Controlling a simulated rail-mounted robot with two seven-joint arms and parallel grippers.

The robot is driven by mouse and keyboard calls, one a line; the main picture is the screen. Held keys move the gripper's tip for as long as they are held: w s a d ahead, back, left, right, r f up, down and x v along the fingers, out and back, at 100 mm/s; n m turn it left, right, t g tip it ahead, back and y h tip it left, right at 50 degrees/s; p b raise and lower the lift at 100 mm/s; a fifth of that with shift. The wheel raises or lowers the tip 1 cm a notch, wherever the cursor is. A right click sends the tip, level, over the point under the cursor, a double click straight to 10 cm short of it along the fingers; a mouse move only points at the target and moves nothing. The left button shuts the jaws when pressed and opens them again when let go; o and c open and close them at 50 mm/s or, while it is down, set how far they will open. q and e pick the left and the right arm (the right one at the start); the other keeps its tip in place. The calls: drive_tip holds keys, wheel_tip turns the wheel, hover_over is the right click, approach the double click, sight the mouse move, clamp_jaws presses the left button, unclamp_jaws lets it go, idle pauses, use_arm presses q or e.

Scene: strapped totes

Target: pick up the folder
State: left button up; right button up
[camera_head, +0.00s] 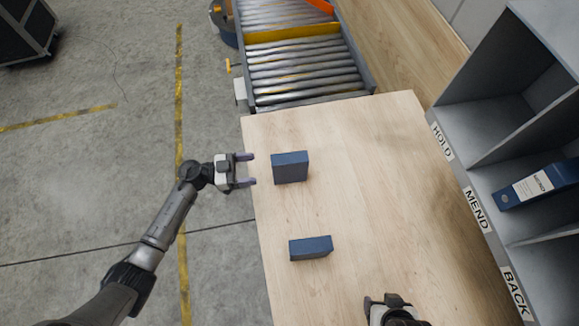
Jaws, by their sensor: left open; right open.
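A blue folder (538,186) with a white label lies in the compartment marked MEND of the grey shelf unit at the right; its far end is cut off by the picture edge. Two plain blue box-shaped objects stand on the wooden table, one farther back (290,167) and one nearer (310,248). My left gripper (252,170) is open and empty at the table's left edge, its fingers pointing right, apart from the farther blue object. My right gripper (388,301) is at the bottom of the view over the table, open, far from the folder; its fingertips are hard to make out.
The grey shelf unit (480,181) has compartments marked HOLD, MEND and BACK, with slanted dividers. A roller conveyor (305,72) meets the table's far end. The wooden table (370,180) is clear in its middle and right.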

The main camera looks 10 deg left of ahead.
sight(284, 163)
use_arm(q)
drive_tip(key=shift+w+p+x, duration=0.15)
drive_tip(key=shift+p+x, duration=0.05)
drive_tip(key=shift+x, duration=2.5)
drive_tip(key=shift+w+p+x, duration=0.1)
drive_tip(key=shift+p+x, duration=0.1)
drive_tip(key=shift+x, duration=2.5)
drive_tip(key=shift+a+r, duration=0.1)
drive_tip(key=shift+a, duration=0.05)
drive_tip(key=shift+c, duration=0.4)
drive_tip(key=c, duration=1.1)
